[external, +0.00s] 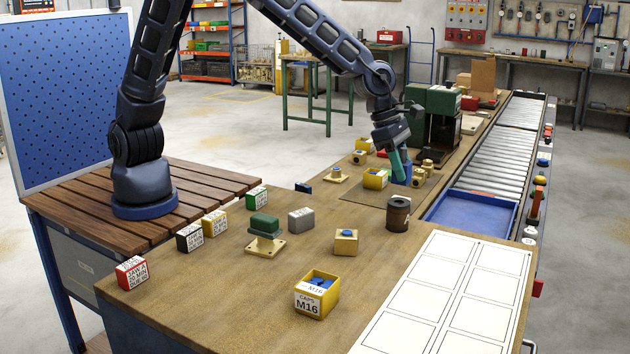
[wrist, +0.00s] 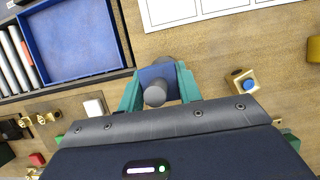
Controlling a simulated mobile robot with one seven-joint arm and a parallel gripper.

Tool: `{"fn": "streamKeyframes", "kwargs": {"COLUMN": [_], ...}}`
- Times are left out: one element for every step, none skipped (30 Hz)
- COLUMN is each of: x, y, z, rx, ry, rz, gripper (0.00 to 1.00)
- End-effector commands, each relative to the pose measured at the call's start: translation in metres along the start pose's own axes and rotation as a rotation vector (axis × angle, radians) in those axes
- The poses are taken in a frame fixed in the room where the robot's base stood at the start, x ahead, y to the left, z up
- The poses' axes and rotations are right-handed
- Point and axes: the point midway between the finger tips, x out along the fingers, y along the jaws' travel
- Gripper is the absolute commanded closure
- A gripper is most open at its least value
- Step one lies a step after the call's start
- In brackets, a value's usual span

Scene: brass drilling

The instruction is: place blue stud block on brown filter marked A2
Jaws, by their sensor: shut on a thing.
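My gripper (external: 398,165) reaches down over the far part of the bench in the external view. Its teal fingers (wrist: 158,92) are shut on the blue stud block (wrist: 158,75), which has grey round studs. The block also shows beside the fingers in the external view (external: 407,170). The brown filter (external: 397,214) is a dark brown cylinder standing upright on the bench, nearer the camera than my gripper and apart from the block. I cannot read its mark.
A blue tray (external: 472,213) lies right of the filter at the conveyor's end. A white gridded sheet (external: 440,300) covers the near right bench. A tan block with a blue button (external: 346,242) and a yellow M16 box (external: 316,295) stand nearer. Brass parts and a green machine (external: 436,115) stand behind.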

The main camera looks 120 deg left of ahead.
Motion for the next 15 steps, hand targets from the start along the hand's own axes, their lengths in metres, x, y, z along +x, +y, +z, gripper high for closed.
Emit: {"fn": "streamKeyframes", "kwargs": {"x": [0.003, 0.004, 0.005, 0.006, 0.007, 0.010, 0.012, 0.015, 0.019, 0.023, 0.027, 0.032, 0.036, 0.039, 0.042], "y": [0.001, 0.001, 0.001, 0.001, 0.001, 0.001, 0.001, 0.001, 0.000, 0.000, 0.001, 0.001, 0.001, 0.001, 0.000], "z": [-0.001, -0.001, -0.002, -0.002, -0.003, -0.004, -0.005, -0.006, -0.009, -0.010, -0.011, -0.013, -0.015, -0.016, -0.017], "rx": [0.000, 0.000, 0.000, 0.000, -0.001, -0.001, -0.002, -0.002, -0.001, -0.001, -0.001, -0.003, -0.002, -0.001, 0.000], "ry": [0.000, -0.001, -0.001, -0.001, -0.001, -0.001, 0.000, 0.000, 0.001, 0.001, 0.001, 0.000, 0.001, 0.001, 0.000], "rz": [0.001, 0.001, 0.001, 0.001, 0.001, 0.001, 0.001, 0.001, 0.000, 0.000, 0.000, 0.001, 0.001, 0.000, 0.000], "gripper": [1.00, 1.00, 1.00, 1.00, 1.00, 1.00, 1.00, 1.00, 1.00, 1.00, 1.00, 1.00, 1.00, 1.00, 1.00]}}
